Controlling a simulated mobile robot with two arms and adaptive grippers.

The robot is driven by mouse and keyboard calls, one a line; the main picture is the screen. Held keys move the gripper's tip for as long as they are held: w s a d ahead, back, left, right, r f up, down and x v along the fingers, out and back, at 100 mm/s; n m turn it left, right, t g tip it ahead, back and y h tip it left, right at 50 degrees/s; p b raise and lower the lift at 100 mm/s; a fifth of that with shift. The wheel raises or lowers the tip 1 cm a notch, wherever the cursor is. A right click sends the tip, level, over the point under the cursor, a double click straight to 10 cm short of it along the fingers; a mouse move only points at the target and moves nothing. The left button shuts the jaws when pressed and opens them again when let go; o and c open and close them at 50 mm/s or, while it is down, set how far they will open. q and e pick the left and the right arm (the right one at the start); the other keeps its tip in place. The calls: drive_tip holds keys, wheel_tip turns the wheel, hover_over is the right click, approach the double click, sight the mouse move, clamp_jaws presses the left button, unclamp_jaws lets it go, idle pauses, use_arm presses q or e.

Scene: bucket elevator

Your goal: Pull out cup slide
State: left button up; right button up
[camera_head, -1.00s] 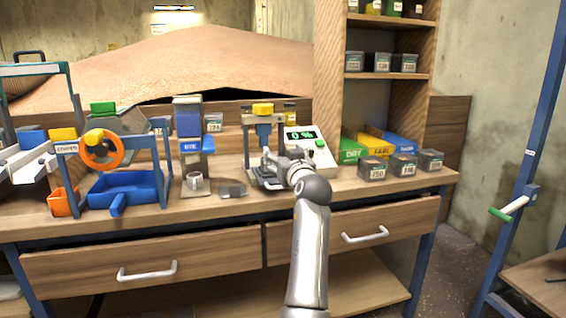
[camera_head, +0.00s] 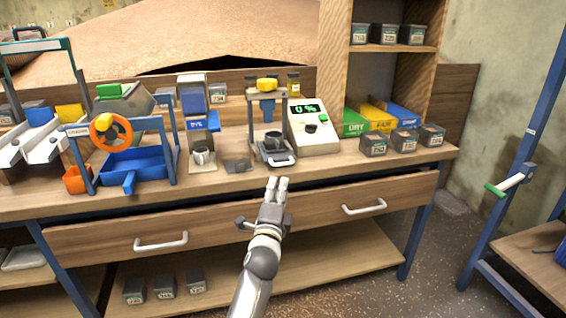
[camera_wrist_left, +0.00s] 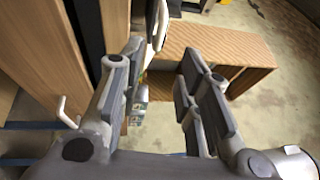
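The cup slide (camera_head: 277,157) sits at the base of the press (camera_head: 252,117) with the yellow top. Its white handle (camera_head: 283,162) faces the front of the bench. A dark cup (camera_head: 272,141) stands on the slide, under the press head. My left gripper (camera_head: 277,182) is in front of the bench edge, below the handle and apart from it. In the left wrist view its two fingers (camera_wrist_left: 163,60) are spread with nothing between them. My right gripper is not in view.
A meter (camera_head: 312,128) reading 0 % stands right of the press. Blue apparatus with a metal cup (camera_head: 201,155) stands left. Labelled boxes (camera_head: 404,140) are at the right end. Two drawers with handles (camera_head: 160,242) lie under the worktop. A blue frame (camera_head: 522,150) stands at far right.

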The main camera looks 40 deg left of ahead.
sight(283, 165)
use_arm(q)
drive_tip(key=shift+b+x, duration=0.55)
drive_tip(key=shift+x, duration=4.85)
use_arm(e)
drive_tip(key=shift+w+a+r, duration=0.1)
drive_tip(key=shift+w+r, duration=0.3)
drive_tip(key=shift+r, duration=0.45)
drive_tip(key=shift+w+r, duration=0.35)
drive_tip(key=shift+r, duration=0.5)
use_arm(q)
drive_tip(key=shift+f, duration=0.1)
clamp_jaws()
drive_tip(key=shift+d, duration=0.1)
